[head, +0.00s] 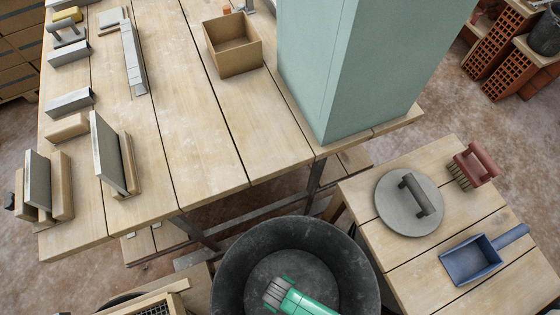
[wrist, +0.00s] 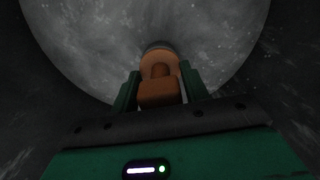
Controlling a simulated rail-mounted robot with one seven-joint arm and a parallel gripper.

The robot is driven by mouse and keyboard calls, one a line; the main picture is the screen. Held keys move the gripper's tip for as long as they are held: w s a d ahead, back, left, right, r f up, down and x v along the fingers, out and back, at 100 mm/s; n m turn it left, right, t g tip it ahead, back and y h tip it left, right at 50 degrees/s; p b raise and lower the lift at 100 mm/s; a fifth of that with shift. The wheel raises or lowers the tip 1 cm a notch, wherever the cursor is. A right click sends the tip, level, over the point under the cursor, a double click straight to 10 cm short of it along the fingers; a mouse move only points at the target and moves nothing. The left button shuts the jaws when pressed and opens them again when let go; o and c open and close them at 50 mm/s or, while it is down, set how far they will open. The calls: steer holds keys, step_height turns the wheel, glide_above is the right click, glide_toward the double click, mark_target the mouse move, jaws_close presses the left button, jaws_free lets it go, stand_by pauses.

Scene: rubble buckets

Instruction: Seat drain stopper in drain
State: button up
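In the wrist view, my gripper (wrist: 160,88) points at the pale grey floor of the dark bucket. An orange-brown drain stopper (wrist: 158,93) sits between its two green fingers, which appear to touch it on both sides. The stopper has a blocky near part and a rounded far part. A thin dark edge shows at its far end; I cannot tell whether this is the drain, or whether the stopper touches the floor. In the head view, the bucket (head: 232,262) stands at the bottom centre with a green part of my arm inside; the stopper and fingertips cannot be made out.
A wooden table (head: 200,130) behind the bucket bears blocks, a cardboard box (head: 233,45) and a tall green block (head: 350,70). A smaller table (head: 395,275) at right holds a round grey lid (head: 395,215), a red brush (head: 475,165) and a blue scoop (head: 470,260).

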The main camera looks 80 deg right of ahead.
steer(key=shift+o, duration=1.2)
step_height(320, 180, up, 8)
steer(key=p, duration=0.4)
steer(key=shift+f, duration=0.1)
